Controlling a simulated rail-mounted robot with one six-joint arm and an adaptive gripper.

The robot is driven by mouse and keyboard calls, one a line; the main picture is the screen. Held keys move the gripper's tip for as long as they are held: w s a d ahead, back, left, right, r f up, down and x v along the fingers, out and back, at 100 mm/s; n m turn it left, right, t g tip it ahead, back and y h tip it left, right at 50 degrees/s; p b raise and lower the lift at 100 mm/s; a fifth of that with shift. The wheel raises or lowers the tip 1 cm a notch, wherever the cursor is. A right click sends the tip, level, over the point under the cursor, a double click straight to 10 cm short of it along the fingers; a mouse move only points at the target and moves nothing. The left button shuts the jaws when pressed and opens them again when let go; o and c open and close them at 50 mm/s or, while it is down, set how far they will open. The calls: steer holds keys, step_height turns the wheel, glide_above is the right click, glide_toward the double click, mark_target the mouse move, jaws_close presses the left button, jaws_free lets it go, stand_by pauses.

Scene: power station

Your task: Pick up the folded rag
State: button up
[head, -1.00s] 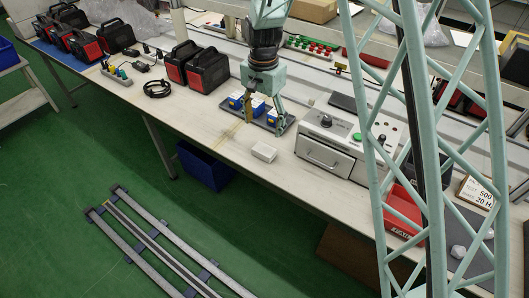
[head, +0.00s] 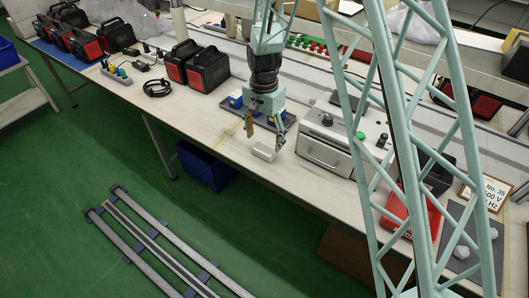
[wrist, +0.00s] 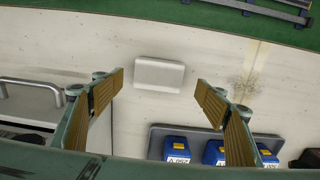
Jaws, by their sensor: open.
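The folded rag (head: 263,154) looks like a small pale rectangular pad lying flat near the front edge of the bench. It also shows in the wrist view (wrist: 159,74), whole and unobstructed, between the lines of the two fingers and beyond their tips. My gripper (head: 263,135) is open and empty above and just behind the rag in the head view. In the wrist view my gripper (wrist: 160,86) shows two tan-padded fingers spread wide, wider than the rag. I see no contact with the rag.
A grey tray (wrist: 151,142) with blue labelled blocks (wrist: 214,152) lies close behind the rag. A metal-fronted instrument box (head: 323,155) stands to the right in the head view. The bench left of the rag is clear. A blue bin (head: 205,166) sits below the bench.

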mark_target(265, 148)
steer(key=shift+f, duration=0.15)
steer(key=shift+s+d+f+b, duration=0.1)
steer(key=shift+f+b, duration=0.5)
steer(key=shift+f, duration=2)
steer(key=c, duration=1)
